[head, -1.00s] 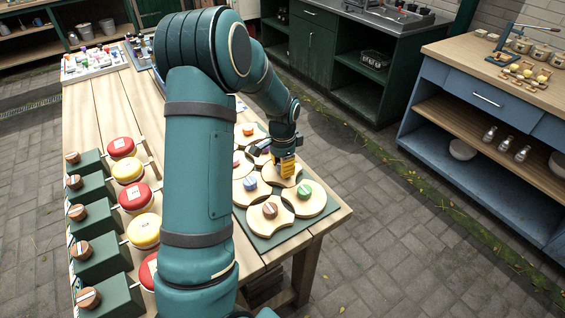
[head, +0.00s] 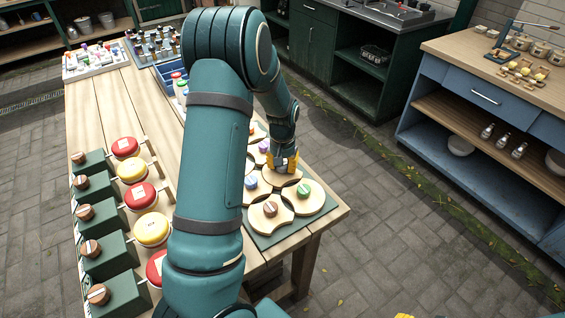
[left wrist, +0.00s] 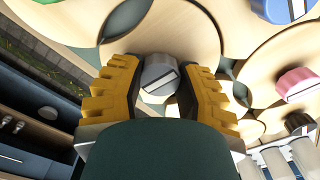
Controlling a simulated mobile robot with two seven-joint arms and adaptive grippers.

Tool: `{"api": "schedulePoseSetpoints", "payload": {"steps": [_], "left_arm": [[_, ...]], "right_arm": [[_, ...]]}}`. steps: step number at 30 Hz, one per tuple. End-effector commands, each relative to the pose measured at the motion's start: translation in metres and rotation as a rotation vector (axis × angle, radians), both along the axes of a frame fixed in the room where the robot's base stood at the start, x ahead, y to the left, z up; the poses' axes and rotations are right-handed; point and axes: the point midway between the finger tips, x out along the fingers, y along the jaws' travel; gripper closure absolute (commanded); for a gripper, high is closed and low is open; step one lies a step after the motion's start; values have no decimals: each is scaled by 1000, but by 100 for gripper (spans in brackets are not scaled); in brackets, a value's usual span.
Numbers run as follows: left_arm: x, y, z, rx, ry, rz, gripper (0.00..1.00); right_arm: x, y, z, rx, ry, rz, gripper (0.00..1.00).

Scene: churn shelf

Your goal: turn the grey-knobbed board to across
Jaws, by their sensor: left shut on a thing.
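The grey-knobbed board (head: 281,179) is a round pale wooden disc on the dark green base, near the table's right edge. In the left wrist view its wood (left wrist: 190,32) fills the top middle. Its grey knob (left wrist: 158,72) has a white and dark stripe running aslant. My left gripper (head: 284,164) is down at this board, its yellow fingers (left wrist: 160,88) shut on the grey knob from both sides. In the head view the fingers hide the knob. Only a yellow tip of my right gripper (head: 405,316) shows at the bottom edge.
Neighbouring boards carry a green knob (head: 304,189), a brown knob (head: 270,209) and a blue knob (head: 251,181); a pink knob (left wrist: 297,84) shows in the wrist view. Green blocks with red and yellow discs (head: 133,170) line the table's left side. My left arm hides the table's middle.

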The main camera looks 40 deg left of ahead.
Motion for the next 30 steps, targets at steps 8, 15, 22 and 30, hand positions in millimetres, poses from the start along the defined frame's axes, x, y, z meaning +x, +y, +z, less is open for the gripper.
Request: {"api": "schedulePoseSetpoints", "payload": {"steps": [8,15,22,30], "left_arm": [[-1,-1,0,-1,2,81,100],[-1,-1,-1,-1,3,96,100],[-1,-1,-1,-1,3,96,100],[0,0,-1,-1,2,95,30]], "right_arm": [[1,0,4,0,-3,-2,53],[2,0,4,0,-3,-2,53],[2,0,4,0,-3,-2,53],[2,0,4,0,-3,-2,53]]}}
